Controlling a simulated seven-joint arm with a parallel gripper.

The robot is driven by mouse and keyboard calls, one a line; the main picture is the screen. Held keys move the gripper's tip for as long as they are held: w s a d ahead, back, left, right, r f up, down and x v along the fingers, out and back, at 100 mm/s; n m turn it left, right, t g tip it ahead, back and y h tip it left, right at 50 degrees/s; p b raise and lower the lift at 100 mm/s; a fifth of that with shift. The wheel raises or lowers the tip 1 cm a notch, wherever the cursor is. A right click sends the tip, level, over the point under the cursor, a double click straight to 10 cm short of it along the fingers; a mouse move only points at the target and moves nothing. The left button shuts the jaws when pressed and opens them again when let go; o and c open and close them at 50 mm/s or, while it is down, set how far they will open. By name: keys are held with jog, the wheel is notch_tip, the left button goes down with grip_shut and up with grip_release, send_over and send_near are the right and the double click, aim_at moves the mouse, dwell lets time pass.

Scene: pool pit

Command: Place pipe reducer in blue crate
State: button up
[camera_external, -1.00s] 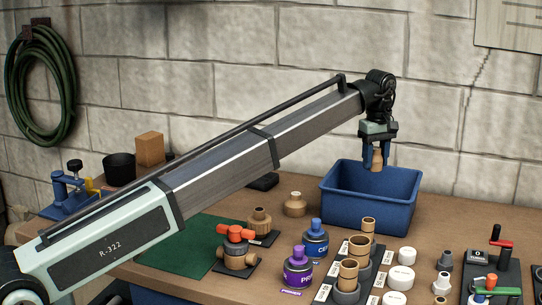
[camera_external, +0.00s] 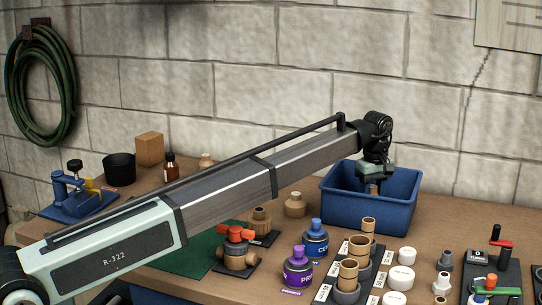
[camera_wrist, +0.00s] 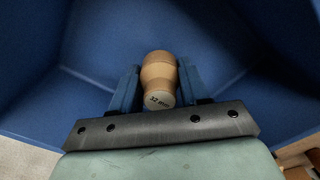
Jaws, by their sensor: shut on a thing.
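The blue crate (camera_external: 345,211) stands on the bench at the right, below the wall. My gripper (camera_external: 374,187) reaches down inside it from above, with its fingers partly hidden by the near wall. The tan pipe reducer shows in the wrist view (camera_wrist: 159,74), held between the two blue fingers, with a "32 mm" marking on its near end. The blue crate walls (camera_wrist: 75,40) surround it in that view. Whether the reducer touches the crate floor I cannot tell.
Several tan fittings on labelled stands and white caps (camera_external: 401,277) stand in front of the crate. A purple bottle (camera_external: 298,268) and a blue bottle (camera_external: 315,240) stand to their left. A valve (camera_external: 236,250) sits on a dark plate near the green mat (camera_external: 165,262).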

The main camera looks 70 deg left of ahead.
aim_at(373, 186)
jog(key=shift+f, duration=1.05)
jog(key=o, duration=1.1)
jog(key=shift+f, duration=0.1)
notch_tip(373, 186, up, 12)
jog(key=shift+r, duration=0.15)
